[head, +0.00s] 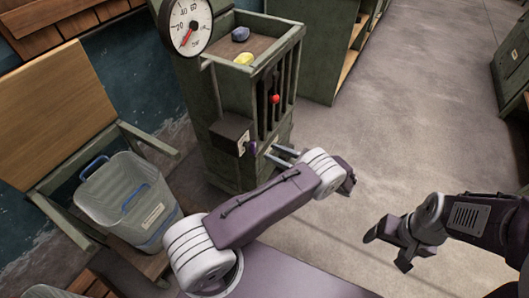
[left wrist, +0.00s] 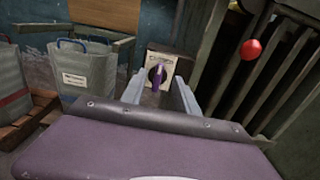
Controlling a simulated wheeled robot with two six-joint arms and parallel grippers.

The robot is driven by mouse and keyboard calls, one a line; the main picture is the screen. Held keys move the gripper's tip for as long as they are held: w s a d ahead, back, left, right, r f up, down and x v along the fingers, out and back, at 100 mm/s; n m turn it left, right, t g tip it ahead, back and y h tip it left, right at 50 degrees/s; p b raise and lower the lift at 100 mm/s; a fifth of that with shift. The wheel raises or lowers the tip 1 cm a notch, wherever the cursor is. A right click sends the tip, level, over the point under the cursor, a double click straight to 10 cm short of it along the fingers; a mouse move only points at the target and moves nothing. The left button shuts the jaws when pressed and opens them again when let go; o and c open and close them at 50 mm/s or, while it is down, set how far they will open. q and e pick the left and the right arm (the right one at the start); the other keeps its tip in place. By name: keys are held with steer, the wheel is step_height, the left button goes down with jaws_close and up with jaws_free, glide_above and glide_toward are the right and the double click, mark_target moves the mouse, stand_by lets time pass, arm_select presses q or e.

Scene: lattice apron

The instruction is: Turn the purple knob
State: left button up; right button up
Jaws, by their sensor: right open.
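The purple knob (head: 251,147) sticks out from a small dark box (head: 231,133) on the side of the green cabinet. In the left wrist view the knob (left wrist: 157,75) stands upright on a pale plate with markings. My left gripper (head: 270,154) points at the knob from the right, a short way off. Its two fingers are apart and empty, one on either side of the knob in the left wrist view, and I see no contact. My right gripper (head: 386,251) is open and empty over the floor at the lower right.
The green cabinet (head: 215,95) carries a pressure gauge (head: 187,24), a top tray with a yellow and a blue-grey lump, and a red ball (head: 275,98) by its slotted front. A clear bin (head: 126,198) with blue handles stands left. The floor (head: 400,120) at right is clear.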

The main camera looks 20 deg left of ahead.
mark_target(255, 144)
arm_select(q)
steer(key=a, duration=0.9)
steer(key=shift+w+r, duration=0.1)
steer(key=shift+w, duration=0.25)
jaws_close()
